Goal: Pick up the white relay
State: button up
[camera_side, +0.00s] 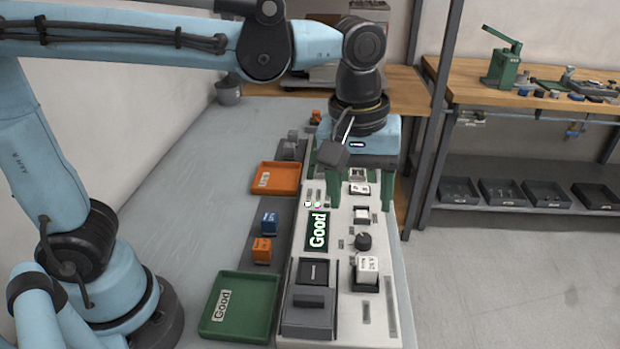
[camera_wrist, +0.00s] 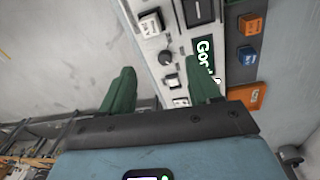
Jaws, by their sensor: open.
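A white relay (camera_side: 367,270) with dark lettering sits upright in a black socket near the front right of the pale test panel (camera_side: 349,300). It also shows in the wrist view at the top (camera_wrist: 150,25), beyond my fingertips. My gripper (camera_side: 358,205) is open, with green fingers pointing down over the far part of the panel. It is behind the relay in the side view, apart from it. In the wrist view the space between the fingers (camera_wrist: 160,66) holds nothing gripped; a black knob (camera_wrist: 166,57) shows below.
A green tray (camera_side: 263,342) and an orange tray (camera_side: 290,191) lie left of the panel. Blue (camera_side: 269,222) and orange (camera_side: 262,249) relays stand between them. The panel has a lit "Good" display (camera_side: 317,232) and smaller white parts (camera_side: 361,215).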

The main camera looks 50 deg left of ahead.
jog(key=d+n+g, duration=0.1)
jog(key=d, duration=0.3)
send_over(368, 263)
jog(key=shift+n+y, duration=0.3)
jog(key=f, duration=0.6)
jog(key=shift+s+d+f, duration=0.2)
jog(key=shift+d+f, duration=0.2)
jog(key=shift+w+a+f, duration=0.1)
jog(key=shift+a+f, duration=0.1)
jog(key=shift+f, duration=1.1)
jog(key=shift+w+a+f, duration=0.1)
jog(key=shift+a+f, duration=0.1)
jog(key=shift+f, duration=1.1)
jog(key=shift+c, duration=0.4)
grip_shut()
